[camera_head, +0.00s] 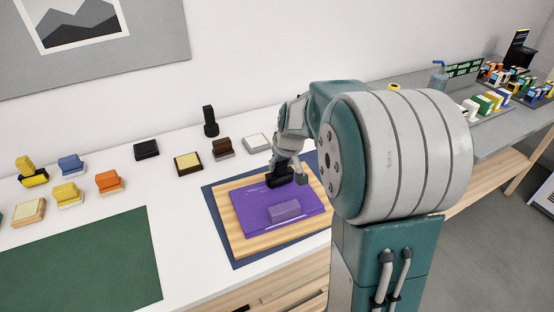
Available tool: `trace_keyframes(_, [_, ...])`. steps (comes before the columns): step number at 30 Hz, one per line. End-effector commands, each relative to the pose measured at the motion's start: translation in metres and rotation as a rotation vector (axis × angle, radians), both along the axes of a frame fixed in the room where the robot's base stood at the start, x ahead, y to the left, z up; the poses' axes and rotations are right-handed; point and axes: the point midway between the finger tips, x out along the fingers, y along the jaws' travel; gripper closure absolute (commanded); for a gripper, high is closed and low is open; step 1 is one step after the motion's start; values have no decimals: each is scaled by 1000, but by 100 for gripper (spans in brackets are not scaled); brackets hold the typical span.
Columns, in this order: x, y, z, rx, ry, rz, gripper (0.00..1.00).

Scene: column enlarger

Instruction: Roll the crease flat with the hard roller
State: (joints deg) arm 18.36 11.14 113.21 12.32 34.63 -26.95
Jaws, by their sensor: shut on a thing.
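A purple sheet (252,213) lies on a pale wooden board (232,238), which rests on a dark blue mat (216,214). A lighter purple block-like patch (285,211) shows near the sheet's front middle; I cannot tell if it is the crease. A thin pale line crosses the sheet further back. My gripper (287,172) is over the back edge of the sheet, shut on a dark thing (278,180), seemingly the hard roller. The roller's shape is partly hidden, and I cannot tell whether it touches the sheet. My arm covers the board's right side.
Several blocks and handled tools stand left and behind, including an orange one (109,182), a brown one (222,149) and an upright black one (210,121). A green mat (85,262) lies clear at left. Bottles and boxes crowd the grey counter at right.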

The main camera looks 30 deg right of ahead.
Motion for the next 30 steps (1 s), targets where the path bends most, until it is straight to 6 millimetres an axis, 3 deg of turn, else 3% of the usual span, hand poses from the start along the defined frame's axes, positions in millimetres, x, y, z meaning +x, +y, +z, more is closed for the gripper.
trace_keyframes(9, [-20, 1, 1, -1, -3, 0, 100])
trace_keyframes(30, [-15, 1, -1, 0, -1, 1, 100])
